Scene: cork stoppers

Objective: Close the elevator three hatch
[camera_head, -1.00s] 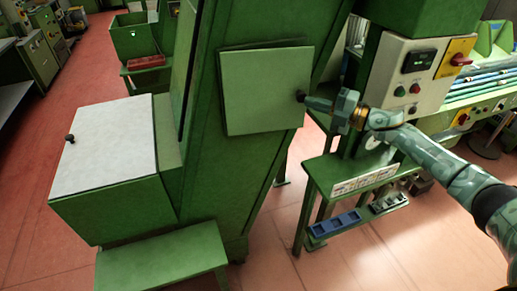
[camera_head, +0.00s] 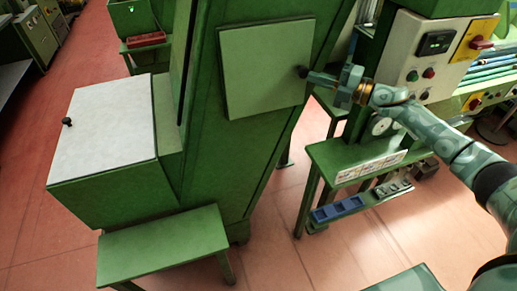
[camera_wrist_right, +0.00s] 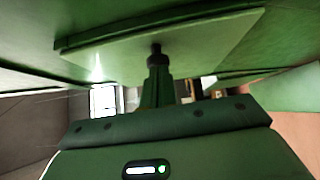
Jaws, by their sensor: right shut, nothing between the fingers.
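The hatch (camera_head: 262,68) is a pale green square panel on the tall green elevator housing (camera_head: 205,150). It looks flush, or nearly so, with the housing face. Its black knob (camera_head: 302,72) is at the right edge and also shows in the right wrist view (camera_wrist_right: 156,49). My right gripper (camera_head: 312,76) is shut and empty, its fingertips at the knob. In the right wrist view, the fingers (camera_wrist_right: 157,70) point straight at the knob, apparently touching it. The panel's lower face (camera_wrist_right: 205,48) fills the area behind the knob. My left gripper is not in view.
A green box with a white lid (camera_head: 105,125) and knob adjoins the housing at left. A green step (camera_head: 165,245) stands in front. A control panel (camera_head: 428,60) and a green stand with blue trays (camera_head: 338,208) are at right. Red floor (camera_head: 270,255) is clear between.

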